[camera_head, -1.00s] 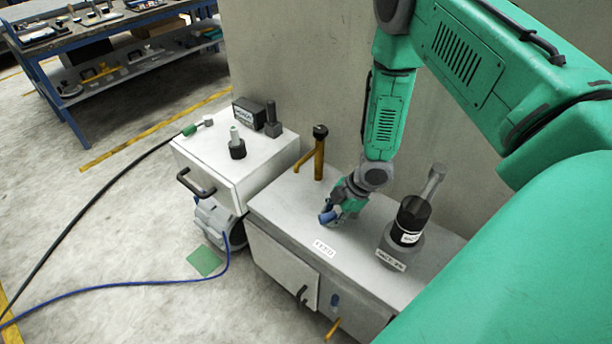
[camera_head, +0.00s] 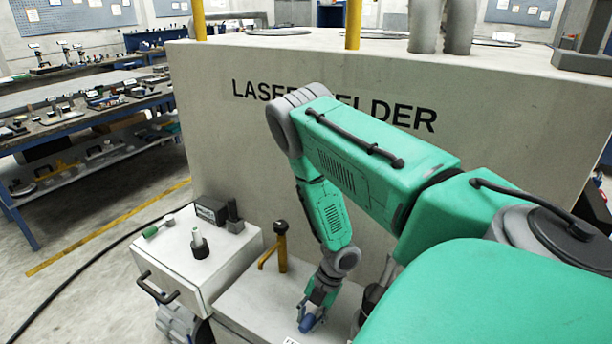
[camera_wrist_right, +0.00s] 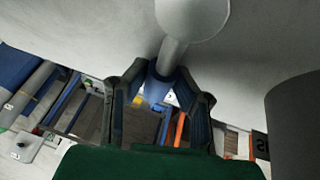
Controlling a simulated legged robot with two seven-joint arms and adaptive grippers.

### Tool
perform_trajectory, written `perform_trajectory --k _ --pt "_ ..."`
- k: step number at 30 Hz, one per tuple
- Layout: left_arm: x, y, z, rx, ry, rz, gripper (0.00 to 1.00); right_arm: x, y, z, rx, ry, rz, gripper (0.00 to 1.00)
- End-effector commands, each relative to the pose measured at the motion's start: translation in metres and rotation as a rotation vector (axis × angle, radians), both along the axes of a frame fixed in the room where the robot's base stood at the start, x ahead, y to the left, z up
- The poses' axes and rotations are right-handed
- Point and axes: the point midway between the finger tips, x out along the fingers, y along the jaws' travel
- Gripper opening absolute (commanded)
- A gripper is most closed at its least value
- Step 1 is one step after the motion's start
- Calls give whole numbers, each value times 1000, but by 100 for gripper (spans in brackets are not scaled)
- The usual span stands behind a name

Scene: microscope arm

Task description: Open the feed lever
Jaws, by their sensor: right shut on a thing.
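A lever with a blue end (camera_head: 307,323) sits on top of the low grey cabinet, near the lower edge of the head view. My right gripper (camera_head: 313,312) is down at it and shut on it. In the right wrist view, the lever's pale round hub (camera_wrist_right: 192,14) and grey shaft (camera_wrist_right: 172,54) lead down to the blue end, between the fingers of my right gripper (camera_wrist_right: 160,74). The fingers partly hide the blue end. I cannot read a label for this lever now. My left gripper is not in view.
A yellow post with a side arm (camera_head: 281,250) stands left of my gripper. A dark cylinder (camera_head: 371,298) stands close on its right, partly hidden by my arm. A white drawer box (camera_head: 215,275) is at left. The laser welder wall (camera_head: 225,130) rises behind.

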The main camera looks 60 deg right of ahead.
Motion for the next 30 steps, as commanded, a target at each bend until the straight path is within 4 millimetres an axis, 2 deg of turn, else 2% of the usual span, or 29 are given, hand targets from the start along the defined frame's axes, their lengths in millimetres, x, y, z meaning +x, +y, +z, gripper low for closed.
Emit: perform_trajectory --k 1,11,12,13,23,26,30 --pt "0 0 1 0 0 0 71 3 5 4 15 -10 5 0" --pt "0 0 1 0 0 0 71 2 5 4 15 -9 5 0" --pt "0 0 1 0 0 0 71 2 5 4 15 -8 4 36" --pt "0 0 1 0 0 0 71 2 5 4 14 -8 4 44" --pt "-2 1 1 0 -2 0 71 2 -2 -1 13 -2 4 44" --pt "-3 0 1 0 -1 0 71 1 -6 6 12 -4 3 44" --pt "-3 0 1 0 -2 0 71 -3 -15 29 11 -4 2 44"
